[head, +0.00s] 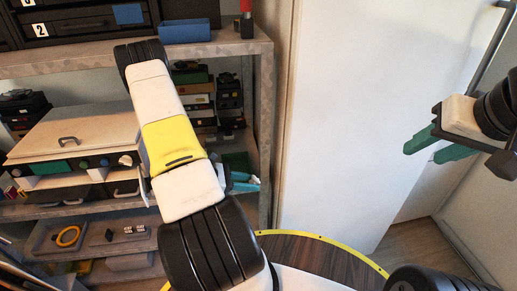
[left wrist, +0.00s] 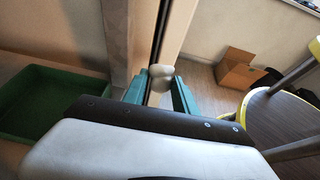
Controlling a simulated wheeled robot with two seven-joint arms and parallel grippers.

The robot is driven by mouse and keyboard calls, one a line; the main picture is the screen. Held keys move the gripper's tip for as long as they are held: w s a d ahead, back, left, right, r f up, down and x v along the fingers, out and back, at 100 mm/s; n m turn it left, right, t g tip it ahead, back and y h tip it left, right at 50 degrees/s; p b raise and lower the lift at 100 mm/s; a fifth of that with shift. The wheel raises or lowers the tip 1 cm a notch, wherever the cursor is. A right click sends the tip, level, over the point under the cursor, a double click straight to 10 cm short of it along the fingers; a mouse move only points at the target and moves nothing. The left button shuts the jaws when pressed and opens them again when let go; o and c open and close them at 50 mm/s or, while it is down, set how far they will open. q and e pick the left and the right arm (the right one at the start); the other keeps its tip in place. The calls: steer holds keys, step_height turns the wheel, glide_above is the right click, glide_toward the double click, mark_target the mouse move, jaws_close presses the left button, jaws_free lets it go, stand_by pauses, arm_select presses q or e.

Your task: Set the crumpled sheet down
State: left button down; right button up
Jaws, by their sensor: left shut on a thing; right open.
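The crumpled sheet (left wrist: 161,76) is a small pale wad between the tips of my left gripper (left wrist: 160,88) in the left wrist view. The two teal fingers are shut on it, one on each side. In the head view, my left gripper (head: 246,182) shows only as teal bits beside my arm, near the shelf's right end; the arm hides the rest, and I cannot make out the sheet clearly there. My right gripper (head: 438,145) is at the right of the head view, its green fingers apart and empty, in front of the white panel.
A green bin (left wrist: 45,105) lies left of my left gripper, beside a shelf post (left wrist: 120,35). The shelf unit (head: 235,48) holds boxes and devices. A cardboard box (left wrist: 240,70) stands on the floor. A yellow-edged round wooden surface (head: 318,250) is at the bottom of the head view.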

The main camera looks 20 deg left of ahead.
arm_select(q)
glide_above(239, 170)
steer(key=shift+w+d+f, duration=0.1)
steer(key=shift+d+f, duration=0.1)
steer(key=shift+f, duration=2.8)
steer(key=c, duration=1)
jaws_free()
steer(key=shift+f, duration=0.1)
steer(key=shift+a+r, duration=0.25)
steer(key=v, duration=0.7)
